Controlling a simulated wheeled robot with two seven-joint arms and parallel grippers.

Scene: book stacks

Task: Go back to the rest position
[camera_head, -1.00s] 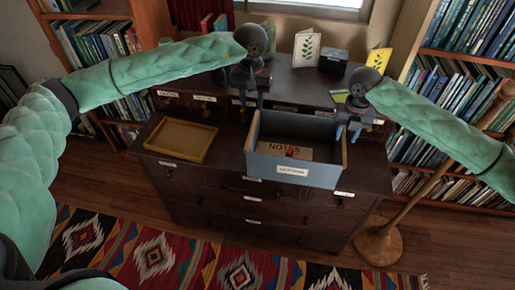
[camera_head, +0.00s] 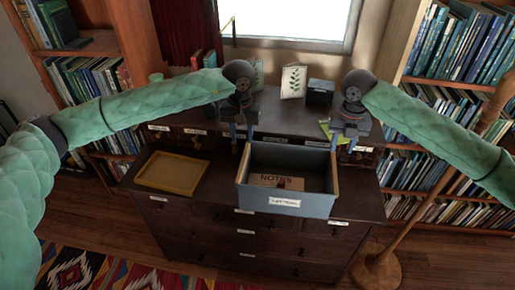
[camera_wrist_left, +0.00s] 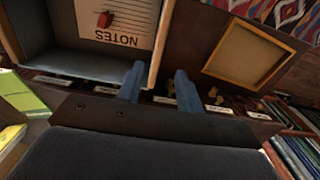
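A blue-grey drawer box (camera_head: 287,201) with a white label sits on the dark cabinet's (camera_head: 215,215) lower top. Inside lies a NOTES sheet (camera_head: 265,180) with a small red piece on it. My left gripper (camera_head: 243,140) is at the box's back left corner. In the left wrist view its two fingers (camera_wrist_left: 160,88) are apart, with the box's side wall (camera_wrist_left: 162,40) seen between and beyond them. My right gripper (camera_head: 345,143) is at the back right corner, fingers apart. Whether any finger touches the box cannot be told.
A yellow-rimmed tray (camera_head: 145,180) lies left of the box. A leaf-print card (camera_head: 293,82) and a dark box (camera_head: 320,94) stand on the cabinet's upper shelf, between my grippers. Bookcases flank both sides. A wooden stand (camera_head: 378,272) is at the right.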

